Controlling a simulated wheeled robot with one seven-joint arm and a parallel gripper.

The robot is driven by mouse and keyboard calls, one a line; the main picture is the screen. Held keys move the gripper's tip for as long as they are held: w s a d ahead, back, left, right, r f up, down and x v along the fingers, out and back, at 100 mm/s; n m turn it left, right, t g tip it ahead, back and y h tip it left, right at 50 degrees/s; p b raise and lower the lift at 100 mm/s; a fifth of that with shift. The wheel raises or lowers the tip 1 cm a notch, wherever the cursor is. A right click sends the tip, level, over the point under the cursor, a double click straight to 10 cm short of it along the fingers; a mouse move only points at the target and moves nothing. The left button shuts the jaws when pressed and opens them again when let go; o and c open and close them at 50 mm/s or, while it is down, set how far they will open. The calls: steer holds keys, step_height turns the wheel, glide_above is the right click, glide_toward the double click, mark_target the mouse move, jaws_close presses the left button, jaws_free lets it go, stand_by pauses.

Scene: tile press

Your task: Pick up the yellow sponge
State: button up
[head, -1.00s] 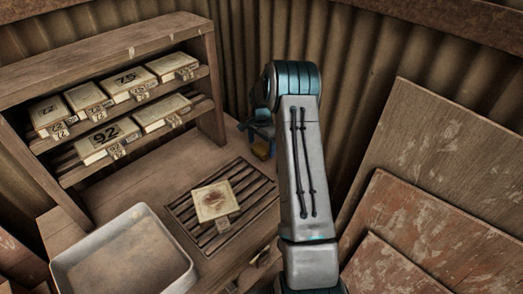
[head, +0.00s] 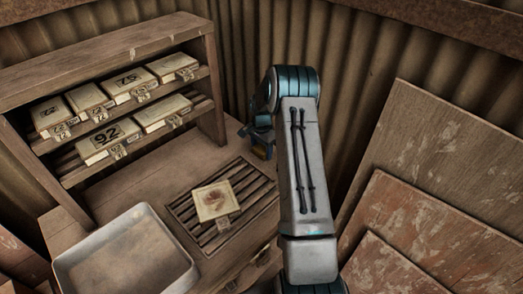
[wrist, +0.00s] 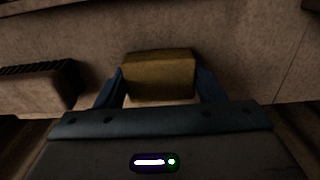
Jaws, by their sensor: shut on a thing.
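The yellow sponge (wrist: 160,77) is a dull yellow block between the two fingers of my gripper (wrist: 161,88) in the wrist view. Both fingers touch its sides, and my gripper is shut on it. In the head view my gripper (head: 262,150) is at the back right of the bench, beside my arm. It is small and dark there, and the sponge is mostly hidden. I cannot tell whether the sponge still touches the bench.
A slatted rack (head: 183,208) in the bench holds a stained tile (head: 214,202). An empty metal tray (head: 125,262) is at front left. A shelf (head: 208,101) with several numbered tiles stands behind. Boards (head: 440,150) lean at right, and a corrugated wall closes the back.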

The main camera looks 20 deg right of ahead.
mark_target(264, 149)
steer(key=shift+r, duration=0.4)
steer(key=r, duration=0.1)
steer(key=r+b, duration=0.1)
steer(key=d+r+b, duration=0.1)
steer(key=shift+s+r, duration=0.35)
steer(key=shift+s, duration=0.05)
steer(key=s+d+r+b, duration=0.2)
steer(key=s+d+r, duration=0.4)
steer(key=s+d, duration=0.1)
steer(key=shift+s+r, duration=0.2)
steer(key=shift+s, duration=0.25)
steer(key=shift+o, duration=0.5)
